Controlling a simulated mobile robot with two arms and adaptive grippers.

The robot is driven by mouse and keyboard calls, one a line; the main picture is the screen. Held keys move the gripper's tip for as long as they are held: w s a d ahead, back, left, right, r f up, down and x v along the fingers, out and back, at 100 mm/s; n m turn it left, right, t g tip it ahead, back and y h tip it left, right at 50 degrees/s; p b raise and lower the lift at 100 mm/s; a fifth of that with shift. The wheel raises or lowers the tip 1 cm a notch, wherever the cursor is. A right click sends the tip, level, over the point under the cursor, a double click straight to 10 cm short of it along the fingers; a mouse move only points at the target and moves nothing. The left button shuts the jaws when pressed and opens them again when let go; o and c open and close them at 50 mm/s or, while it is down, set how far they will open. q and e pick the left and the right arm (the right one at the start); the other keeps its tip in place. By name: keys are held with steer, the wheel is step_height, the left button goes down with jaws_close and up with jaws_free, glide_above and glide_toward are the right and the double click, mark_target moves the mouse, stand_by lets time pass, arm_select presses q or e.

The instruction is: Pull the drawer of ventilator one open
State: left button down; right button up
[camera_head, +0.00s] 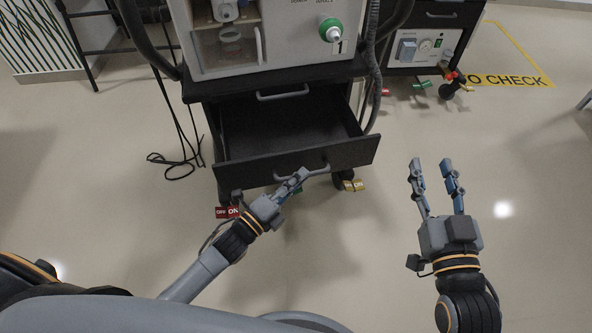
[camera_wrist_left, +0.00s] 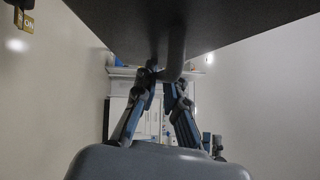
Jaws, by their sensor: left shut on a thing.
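Ventilator one (camera_head: 275,45), marked with a 1, stands on a dark wheeled cart at the top centre of the head view. Its lower drawer (camera_head: 245,161) is pulled out towards me, and its empty inside shows. My left gripper (camera_head: 298,178) is shut on the grey drawer handle (camera_head: 318,171) at the drawer's front. In the left wrist view the fingers (camera_wrist_left: 162,80) close around the handle (camera_wrist_left: 176,52) under the dark drawer front (camera_wrist_left: 240,22). My right gripper (camera_head: 434,168) is open and empty over the floor at the right.
An upper drawer handle (camera_head: 283,93) sits above the open drawer. Black cables (camera_head: 180,160) lie on the floor at the left. A second cart (camera_head: 425,50) stands at the upper right. Floor around my right gripper is clear.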

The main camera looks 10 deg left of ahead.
arm_select(q)
steer(key=shift+s, duration=0.1)
stand_by(0.3)
steer(key=c, duration=1.4)
jaws_free()
steer(key=v, duration=1.2)
